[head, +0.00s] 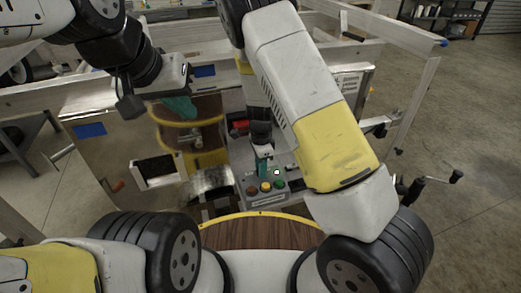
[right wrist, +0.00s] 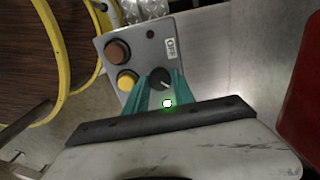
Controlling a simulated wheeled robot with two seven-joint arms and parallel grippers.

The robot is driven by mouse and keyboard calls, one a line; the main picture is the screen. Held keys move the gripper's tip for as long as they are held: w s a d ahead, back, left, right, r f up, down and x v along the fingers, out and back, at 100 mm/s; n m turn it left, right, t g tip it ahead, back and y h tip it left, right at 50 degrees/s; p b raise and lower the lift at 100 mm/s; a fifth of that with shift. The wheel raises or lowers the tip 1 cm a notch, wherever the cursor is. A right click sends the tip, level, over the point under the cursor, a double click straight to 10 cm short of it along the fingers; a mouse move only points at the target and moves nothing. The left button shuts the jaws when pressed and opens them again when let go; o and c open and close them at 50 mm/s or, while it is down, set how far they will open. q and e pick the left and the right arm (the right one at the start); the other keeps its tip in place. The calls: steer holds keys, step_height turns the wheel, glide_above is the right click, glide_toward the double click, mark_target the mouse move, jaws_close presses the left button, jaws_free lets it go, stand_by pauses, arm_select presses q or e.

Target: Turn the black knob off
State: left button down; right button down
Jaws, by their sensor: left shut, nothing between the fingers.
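A grey control box (head: 268,199) with coloured buttons sits low in the middle of the head view. My right gripper (head: 263,163) is at the box, pointing down. Its teal fingers (right wrist: 162,82) stand apart, one on each side of the knob; whether they press on it is unclear. My left gripper (head: 182,107) is shut and empty, up and to the left, away from the box.
A brown button (right wrist: 117,52) and a yellow button (right wrist: 127,80) sit close beside the knob. A yellow-rimmed wooden surface (head: 258,232) lies in front of the box. Aluminium trailer frames (head: 408,88) surround the area.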

steer(key=shift+n, duration=0.4)
steer(key=n, duration=0.3)
steer(key=shift+n, duration=0.3)
steer(key=n, duration=0.4)
steer(key=shift+n, duration=0.3)
steer(key=n, duration=0.4)
steer(key=shift+n, duration=0.3)
steer(key=n, duration=0.4)
steer(key=shift+n, duration=0.3)
steer(key=c, duration=1.1)
jaws_free()
steer(key=shift+o, duration=0.2)
